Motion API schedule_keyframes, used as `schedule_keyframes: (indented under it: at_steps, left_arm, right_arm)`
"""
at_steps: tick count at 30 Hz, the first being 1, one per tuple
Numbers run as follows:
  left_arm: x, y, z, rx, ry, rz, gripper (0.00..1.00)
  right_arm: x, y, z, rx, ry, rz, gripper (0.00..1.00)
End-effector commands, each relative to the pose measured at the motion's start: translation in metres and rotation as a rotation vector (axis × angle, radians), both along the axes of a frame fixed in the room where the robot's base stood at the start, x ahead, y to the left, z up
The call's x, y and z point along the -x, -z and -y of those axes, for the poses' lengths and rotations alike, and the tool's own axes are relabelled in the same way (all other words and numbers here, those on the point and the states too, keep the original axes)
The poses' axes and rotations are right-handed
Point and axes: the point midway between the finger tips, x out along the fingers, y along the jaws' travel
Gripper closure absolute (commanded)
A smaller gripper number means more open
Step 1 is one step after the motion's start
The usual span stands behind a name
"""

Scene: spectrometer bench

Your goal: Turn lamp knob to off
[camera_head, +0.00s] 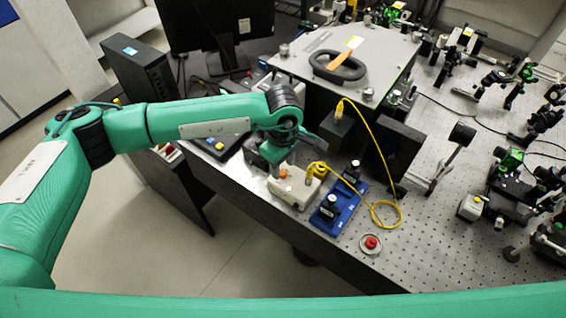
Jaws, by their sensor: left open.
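A small cream box, apparently the lamp (295,192), sits near the table's left front edge. A small orange part, apparently its knob (284,173), shows on its top left side. My left gripper (280,165) points down at this end of the box, its fingers very close to the orange part. It is open. The wrist above hides part of the fingers, and I cannot tell whether they touch the knob. The knob's setting is too small to read. My right gripper is not in view.
A yellow cable (384,203) runs from the cream box and loops over the table. A blue tray (338,206) with dark-capped vials stands just right of the box. A red button (371,242) is near the front edge. A large grey instrument (390,58) stands behind.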

Motion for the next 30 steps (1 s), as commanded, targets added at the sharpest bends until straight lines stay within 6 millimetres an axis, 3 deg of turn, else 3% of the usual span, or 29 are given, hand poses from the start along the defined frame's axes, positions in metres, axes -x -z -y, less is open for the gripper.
schedule_keyframes:
  at_steps: [6, 15, 21, 30]
  left_arm:
    - [0.000, 0.018, 0.000, 0.001, 0.001, -0.001, 0.59]
    - [0.000, 0.021, 0.000, 0.001, 0.001, 0.000, 0.59]
    - [0.000, 0.020, 0.000, 0.001, 0.000, 0.000, 0.98]
    - [0.000, 0.022, 0.000, 0.001, -0.022, 0.001, 1.00]
  right_arm:
    - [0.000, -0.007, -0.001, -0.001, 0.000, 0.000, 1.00]
    - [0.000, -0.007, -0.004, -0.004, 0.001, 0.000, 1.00]
    - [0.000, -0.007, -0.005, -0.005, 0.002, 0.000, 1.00]
    - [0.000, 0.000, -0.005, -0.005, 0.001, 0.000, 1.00]
